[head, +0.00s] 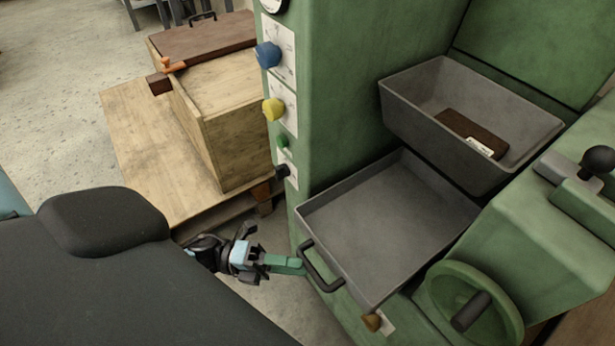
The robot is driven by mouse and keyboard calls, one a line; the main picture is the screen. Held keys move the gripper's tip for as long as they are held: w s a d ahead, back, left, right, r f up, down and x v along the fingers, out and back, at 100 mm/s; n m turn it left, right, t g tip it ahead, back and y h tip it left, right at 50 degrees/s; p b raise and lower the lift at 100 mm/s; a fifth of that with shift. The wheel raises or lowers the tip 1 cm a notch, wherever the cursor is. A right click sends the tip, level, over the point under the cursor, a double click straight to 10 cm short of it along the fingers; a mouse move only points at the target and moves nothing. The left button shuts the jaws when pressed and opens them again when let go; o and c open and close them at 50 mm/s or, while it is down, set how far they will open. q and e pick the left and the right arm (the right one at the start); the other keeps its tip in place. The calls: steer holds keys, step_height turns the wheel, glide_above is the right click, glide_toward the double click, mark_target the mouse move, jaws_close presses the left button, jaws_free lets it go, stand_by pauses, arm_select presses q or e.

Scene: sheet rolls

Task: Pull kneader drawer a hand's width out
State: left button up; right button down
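The kneader drawer (385,238) is a shallow grey metal tray in the lower front of the green machine. It stands out from the housing, and its empty inside shows from above. Its dark bar handle (318,268) is on the front wall, facing lower left. My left gripper (302,267) comes in from the left, with its teal fingers right at the left side of the handle bar. The fingers overlap in this view, so I cannot tell whether they are closed around the bar. My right gripper is not in view.
A deeper grey bin (465,105) holding a dark brown block (470,133) sits above the drawer. A green handwheel (470,305) is at the drawer's right. A wooden crate (225,125) stands on a pallet (135,140) at left. Bare floor lies below the handle.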

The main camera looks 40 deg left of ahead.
arm_select(q)
steer(key=v, duration=0.3)
steer(key=shift+s+a, duration=0.15)
steer(key=shift+a, duration=0.05)
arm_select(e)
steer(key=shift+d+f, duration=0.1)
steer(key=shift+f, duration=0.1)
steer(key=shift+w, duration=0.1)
